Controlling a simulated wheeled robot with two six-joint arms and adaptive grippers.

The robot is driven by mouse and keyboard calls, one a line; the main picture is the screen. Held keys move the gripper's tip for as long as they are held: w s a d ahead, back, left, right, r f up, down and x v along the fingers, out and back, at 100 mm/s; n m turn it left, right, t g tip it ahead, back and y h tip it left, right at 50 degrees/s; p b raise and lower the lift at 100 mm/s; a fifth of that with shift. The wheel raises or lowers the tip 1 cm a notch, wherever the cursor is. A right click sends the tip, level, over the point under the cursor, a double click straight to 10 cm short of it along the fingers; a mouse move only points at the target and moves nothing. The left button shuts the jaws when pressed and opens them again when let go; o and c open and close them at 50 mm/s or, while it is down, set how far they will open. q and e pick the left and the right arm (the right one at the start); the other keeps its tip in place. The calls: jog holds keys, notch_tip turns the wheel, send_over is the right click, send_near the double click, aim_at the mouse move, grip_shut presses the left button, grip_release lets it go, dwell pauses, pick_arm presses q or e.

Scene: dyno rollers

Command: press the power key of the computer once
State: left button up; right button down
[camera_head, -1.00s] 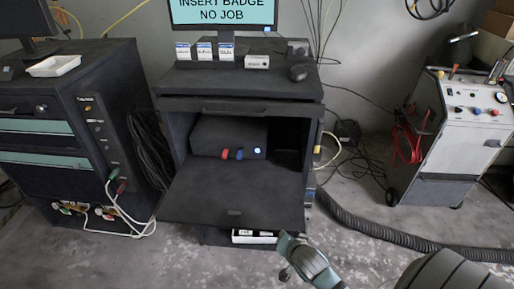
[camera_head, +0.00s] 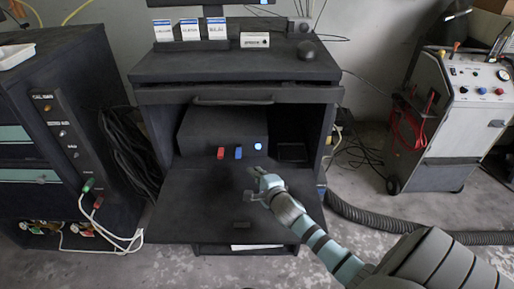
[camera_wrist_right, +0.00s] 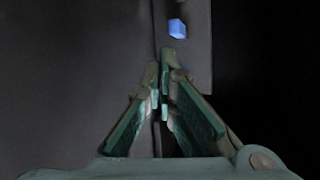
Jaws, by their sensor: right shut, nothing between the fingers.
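The computer (camera_head: 205,133) is a dark box inside the open cabinet. Its front carries a red plug, a blue plug and a lit round power key (camera_head: 258,146) at the right. The key also shows as a glowing blue-white patch (camera_wrist_right: 177,28) in the right wrist view, just beyond the fingertips. My right gripper (camera_head: 255,172) is in front of the computer, over the lowered cabinet door, a little below the key in the head view. Its fingers (camera_wrist_right: 166,62) are closed together and empty. They appear apart from the key. My left gripper is out of view.
The lowered cabinet door (camera_head: 190,205) lies flat under my right gripper. The cabinet side wall (camera_head: 327,135) stands to the right of the opening. A red plug (camera_head: 221,153) and a blue plug (camera_head: 239,153) stick out left of the key. A white machine (camera_head: 465,130) stands farther right.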

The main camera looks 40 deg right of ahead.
aim_at(258, 147)
jog(key=shift+s, duration=0.1)
jog(key=shift+w, duration=0.2)
jog(key=shift+w+d+f+b, duration=0.15)
jog(key=shift+w+d+b, duration=0.1)
jog(key=shift+w+d, duration=0.3)
jog(key=shift+w+d+f+b, duration=0.1)
jog(key=shift+w+d+b, duration=0.2)
jog(key=shift+w, duration=0.4)
jog(key=w+d+b, duration=0.2)
jog(key=w+d, duration=0.1)
jog(key=shift+w, duration=0.25)
jog(key=shift+w+d, duration=0.25)
jog(key=shift+w, duration=0.2)
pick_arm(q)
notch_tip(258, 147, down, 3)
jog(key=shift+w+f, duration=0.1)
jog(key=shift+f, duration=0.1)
pick_arm(e)
jog(key=shift+r, duration=0.15)
jog(key=shift+w+d, duration=0.15)
pick_arm(q)
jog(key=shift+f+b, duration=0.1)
jog(key=shift+b, duration=0.2)
pick_arm(e)
jog(key=shift+w+d, duration=0.15)
jog(key=shift+w, duration=0.1)
